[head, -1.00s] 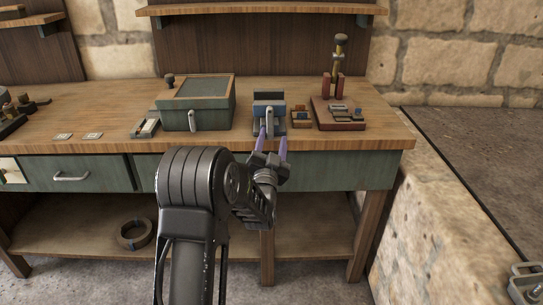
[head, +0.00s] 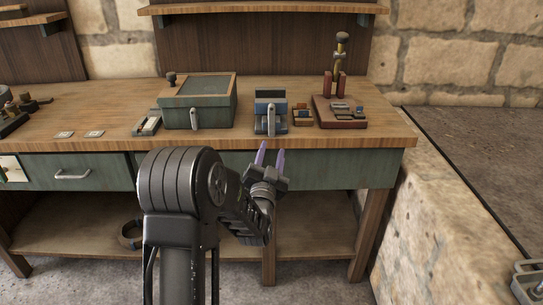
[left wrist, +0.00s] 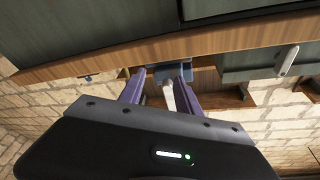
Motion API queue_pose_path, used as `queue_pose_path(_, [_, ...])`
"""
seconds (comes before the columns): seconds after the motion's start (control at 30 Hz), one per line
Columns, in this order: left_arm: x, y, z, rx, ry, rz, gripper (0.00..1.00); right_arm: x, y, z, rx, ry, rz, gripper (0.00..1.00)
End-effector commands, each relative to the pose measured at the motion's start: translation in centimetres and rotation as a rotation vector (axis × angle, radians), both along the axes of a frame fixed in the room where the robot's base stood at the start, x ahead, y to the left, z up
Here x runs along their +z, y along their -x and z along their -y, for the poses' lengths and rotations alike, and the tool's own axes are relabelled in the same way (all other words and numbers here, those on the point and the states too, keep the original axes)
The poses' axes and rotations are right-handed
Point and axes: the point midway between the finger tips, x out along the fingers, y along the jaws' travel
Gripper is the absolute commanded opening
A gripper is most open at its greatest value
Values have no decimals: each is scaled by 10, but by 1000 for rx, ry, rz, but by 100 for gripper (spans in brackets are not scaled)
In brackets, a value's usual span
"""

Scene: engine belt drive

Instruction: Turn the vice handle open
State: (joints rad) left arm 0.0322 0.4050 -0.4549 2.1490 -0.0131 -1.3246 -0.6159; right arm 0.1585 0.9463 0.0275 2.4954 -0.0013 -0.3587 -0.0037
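The vice (head: 270,97) is a small blue-grey block near the front edge of the bench. Its pale metal handle (head: 271,121) is on the front face and hangs down. My left gripper (head: 271,147) is in front of and below the vice, apart from the handle, with its two purple fingers spread and nothing between them. In the left wrist view, the handle (left wrist: 168,93) shows beyond and between the spread fingers (left wrist: 158,80), and the vice (left wrist: 173,72) is partly hidden behind them. My right gripper is not in view.
The wooden bench (head: 225,141) has a green box (head: 197,107) left of the vice. A small tray (head: 302,116) and a red-brown stand (head: 340,115) are to its right. Drawers (head: 80,172) sit under the front edge. A stone wall (head: 415,240) is at the right.

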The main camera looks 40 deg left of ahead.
Motion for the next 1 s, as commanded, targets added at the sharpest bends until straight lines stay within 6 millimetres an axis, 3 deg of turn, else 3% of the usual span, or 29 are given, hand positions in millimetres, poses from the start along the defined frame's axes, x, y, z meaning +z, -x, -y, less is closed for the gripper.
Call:
queue_pose_path(0.37, [-2, 7, 3, 0, 1, -1, 40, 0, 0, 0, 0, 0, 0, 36])
queue_pose_path(0.5, [-6, 23, 12, -1, 1, -2, 40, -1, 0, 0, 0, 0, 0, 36])
queue_pose_path(0.7, [-18, 52, 27, 0, 1, 2, 40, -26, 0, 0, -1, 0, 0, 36])
queue_pose_path(1.0, [-18, 68, 35, -1, 0, 0, 40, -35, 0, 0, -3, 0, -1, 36])
